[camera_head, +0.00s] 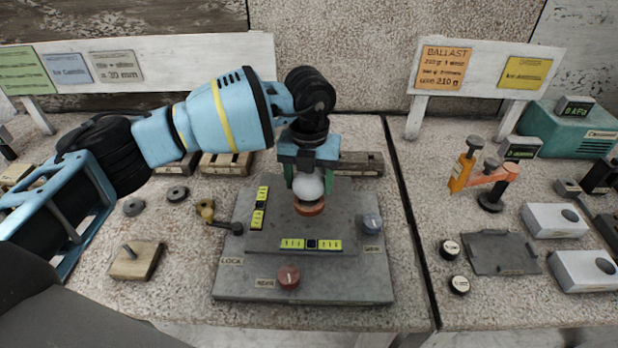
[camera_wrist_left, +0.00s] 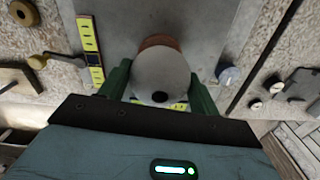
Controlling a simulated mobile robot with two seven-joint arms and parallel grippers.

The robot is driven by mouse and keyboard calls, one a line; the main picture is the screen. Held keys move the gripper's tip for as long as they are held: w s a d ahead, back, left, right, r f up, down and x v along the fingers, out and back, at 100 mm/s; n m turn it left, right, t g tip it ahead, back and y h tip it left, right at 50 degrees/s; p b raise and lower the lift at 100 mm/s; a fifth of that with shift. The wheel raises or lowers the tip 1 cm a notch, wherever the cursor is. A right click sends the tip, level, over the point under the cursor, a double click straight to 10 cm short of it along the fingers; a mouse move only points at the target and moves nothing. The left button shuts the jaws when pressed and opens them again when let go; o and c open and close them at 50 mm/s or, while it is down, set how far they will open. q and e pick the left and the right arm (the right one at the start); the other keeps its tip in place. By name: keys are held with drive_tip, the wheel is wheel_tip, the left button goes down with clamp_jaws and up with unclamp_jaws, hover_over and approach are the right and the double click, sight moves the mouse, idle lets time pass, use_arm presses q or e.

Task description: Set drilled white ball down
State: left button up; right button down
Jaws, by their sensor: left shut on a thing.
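My left gripper (camera_head: 308,182) comes down from above at the middle of the head view, its green fingers on either side of the white ball (camera_head: 308,187). It is shut on the ball. In the left wrist view the ball (camera_wrist_left: 160,75) sits between the green fingers, with a dark drilled hole facing the camera. An orange-brown round seat (camera_head: 309,207) shows directly below the ball on the grey plate (camera_head: 340,265). I cannot tell whether the ball touches the seat. My right gripper is not in view.
The plate carries yellow levels (camera_head: 310,244), a red knob (camera_head: 288,276) and a blue-grey knob (camera_head: 371,223). A brass-ended lever (camera_head: 207,211) is at its left. A wooden block with a peg (camera_head: 135,261) lies further left. A seam separates the right-hand table with white blocks (camera_head: 555,221).

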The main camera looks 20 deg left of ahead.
use_arm(q)
drive_tip(key=shift+f, duration=1)
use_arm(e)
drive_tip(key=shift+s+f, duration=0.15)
use_arm(q)
drive_tip(key=o, duration=1.2)
drive_tip(key=shift+r+p, duration=0.85)
drive_tip(key=shift+r, duration=1.15)
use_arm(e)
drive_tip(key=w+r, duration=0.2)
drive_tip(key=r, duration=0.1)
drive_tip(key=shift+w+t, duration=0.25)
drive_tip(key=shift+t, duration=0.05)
